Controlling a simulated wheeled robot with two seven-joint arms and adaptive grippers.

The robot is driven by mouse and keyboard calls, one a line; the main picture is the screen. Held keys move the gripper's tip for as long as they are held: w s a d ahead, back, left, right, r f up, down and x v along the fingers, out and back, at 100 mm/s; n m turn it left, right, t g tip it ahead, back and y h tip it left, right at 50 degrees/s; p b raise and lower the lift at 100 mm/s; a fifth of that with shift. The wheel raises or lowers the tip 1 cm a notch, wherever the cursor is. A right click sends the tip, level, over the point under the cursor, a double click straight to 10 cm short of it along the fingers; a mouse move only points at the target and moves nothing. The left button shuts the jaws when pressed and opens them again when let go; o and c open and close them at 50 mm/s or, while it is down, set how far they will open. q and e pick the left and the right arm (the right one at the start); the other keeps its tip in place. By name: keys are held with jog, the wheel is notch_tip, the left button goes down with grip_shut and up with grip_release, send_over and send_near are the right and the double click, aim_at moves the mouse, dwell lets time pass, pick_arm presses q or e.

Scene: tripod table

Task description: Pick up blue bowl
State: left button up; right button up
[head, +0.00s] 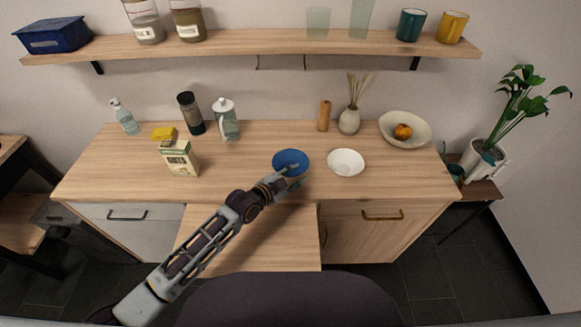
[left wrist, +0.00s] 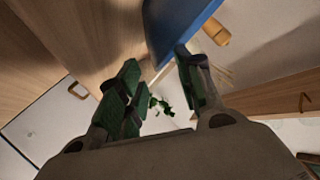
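The blue bowl (head: 290,159) sits on the wooden counter, left of a white bowl. My right gripper is not in view.
The white bowl (head: 346,162) stands close on the right. Behind are a wooden cylinder (head: 324,116), a reed vase (head: 349,121) and a bowl of fruit (head: 415,138).

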aim_at(304, 169)
pick_arm(q)
jog(key=shift+p+x, duration=0.3)
jog(key=shift+x, duration=2.2)
jog(key=shift+a, duration=0.15)
jog(key=shift+c, duration=0.4)
grip_shut()
jog(key=shift+w, duration=0.1)
